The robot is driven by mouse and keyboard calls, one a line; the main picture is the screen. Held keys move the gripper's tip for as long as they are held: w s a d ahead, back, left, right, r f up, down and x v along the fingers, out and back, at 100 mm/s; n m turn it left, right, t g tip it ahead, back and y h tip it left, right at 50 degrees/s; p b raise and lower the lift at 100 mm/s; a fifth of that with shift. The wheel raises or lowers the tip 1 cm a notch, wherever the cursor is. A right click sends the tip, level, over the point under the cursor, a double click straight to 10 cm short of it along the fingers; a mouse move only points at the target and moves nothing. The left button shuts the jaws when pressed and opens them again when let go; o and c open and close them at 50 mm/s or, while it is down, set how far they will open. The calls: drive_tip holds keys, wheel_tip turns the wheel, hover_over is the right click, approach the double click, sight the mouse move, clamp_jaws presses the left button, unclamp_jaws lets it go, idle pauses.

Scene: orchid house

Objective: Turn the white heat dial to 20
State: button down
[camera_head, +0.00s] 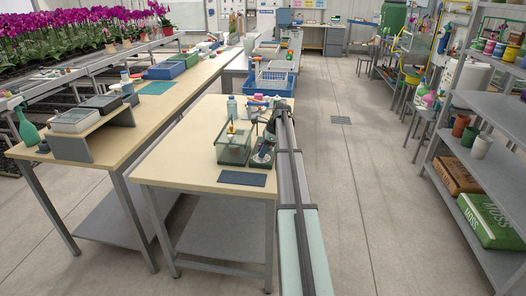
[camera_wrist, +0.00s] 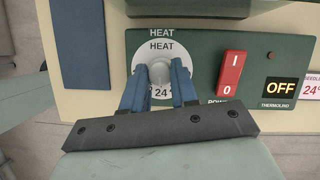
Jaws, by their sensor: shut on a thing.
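The white heat dial (camera_wrist: 161,56) is a round disc with a raised centre knob on a dark green panel (camera_wrist: 205,48), in the wrist view. The word HEAT is printed on the disc and again on the panel above it. The number 24 shows at the disc's lower edge, between my fingers. My gripper (camera_wrist: 160,74) has its two blue fingers on either side of the knob, shut on it. The fingers cover parts of the disc's lower half, so other numbers are hidden. In the head view the dial is too small to make out.
Right of the dial are a red power switch (camera_wrist: 231,75), a display reading OFF (camera_wrist: 281,88) and a partly cut-off white label (camera_wrist: 312,88) reading 24°. In the head view a clear green-tinted tank (camera_head: 233,151) and dark mat (camera_head: 243,178) are on the table (camera_head: 190,150).

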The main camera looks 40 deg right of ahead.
drive_tip(key=shift+n, duration=0.3)
drive_tip(key=n, duration=0.1)
drive_tip(key=n+g, duration=0.1)
drive_tip(key=n, duration=0.1)
drive_tip(key=shift+w+d, duration=0.1)
drive_tip(key=shift+w, duration=0.1)
drive_tip(key=n+g, duration=0.1)
drive_tip(key=n, duration=0.2)
drive_tip(key=shift+w+n+g+y, duration=0.1)
drive_tip(key=shift+n+g+y, duration=0.2)
drive_tip(key=shift+g+y, duration=0.1)
drive_tip(key=n+g, duration=0.1)
drive_tip(key=n, duration=0.3)
drive_tip(key=shift+g, duration=0.3)
drive_tip(key=shift+n+g+h, duration=0.4)
drive_tip(key=shift+n+h, duration=0.1)
drive_tip(key=shift+n, duration=1.2)
drive_tip(key=c, duration=0.9)
unclamp_jaws()
